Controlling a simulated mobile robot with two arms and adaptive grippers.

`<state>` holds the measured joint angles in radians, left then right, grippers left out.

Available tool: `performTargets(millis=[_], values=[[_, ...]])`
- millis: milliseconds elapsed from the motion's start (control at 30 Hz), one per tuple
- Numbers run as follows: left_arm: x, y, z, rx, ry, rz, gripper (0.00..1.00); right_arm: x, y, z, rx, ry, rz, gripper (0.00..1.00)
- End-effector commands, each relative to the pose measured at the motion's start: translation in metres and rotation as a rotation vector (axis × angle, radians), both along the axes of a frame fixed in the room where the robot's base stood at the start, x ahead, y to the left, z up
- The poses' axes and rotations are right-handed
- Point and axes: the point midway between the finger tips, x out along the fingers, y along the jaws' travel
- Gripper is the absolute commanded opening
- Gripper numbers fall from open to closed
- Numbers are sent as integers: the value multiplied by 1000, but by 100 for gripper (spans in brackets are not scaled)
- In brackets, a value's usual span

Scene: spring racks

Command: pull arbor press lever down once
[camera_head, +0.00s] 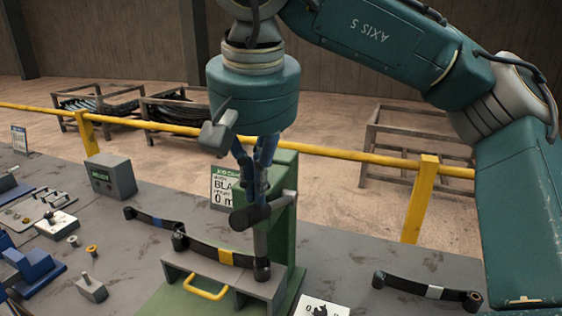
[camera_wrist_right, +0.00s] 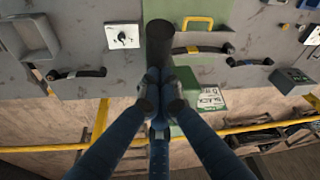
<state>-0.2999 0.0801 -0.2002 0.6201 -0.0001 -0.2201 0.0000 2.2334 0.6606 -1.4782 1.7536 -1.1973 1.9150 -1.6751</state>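The green arbor press (camera_head: 284,215) stands on the bench in the middle of the head view. Its lever ends in a black cylindrical grip (camera_head: 250,217), which also shows in the right wrist view (camera_wrist_right: 160,38). My right gripper (camera_head: 259,192) points down just above the grip. In the right wrist view its blue fingers (camera_wrist_right: 160,88) come together at the tips beside the grip, with nothing clearly held; contact with the grip is hard to tell. A dark leaf spring (camera_head: 208,249) with a yellow band lies under the press's ram. My left gripper is not seen.
A grey fixture with a yellow handle (camera_head: 206,291) sits in front of the press. Another leaf spring (camera_head: 428,291) lies to the right. A grey box (camera_head: 110,175), blue fixtures (camera_head: 32,268) and small parts are on the left. A yellow rail (camera_head: 340,153) runs behind the bench.

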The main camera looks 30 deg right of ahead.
Motion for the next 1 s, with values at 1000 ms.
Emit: performTargets(millis=[1000], values=[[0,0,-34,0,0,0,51,-9,10,-48,-2,5,0,0]])
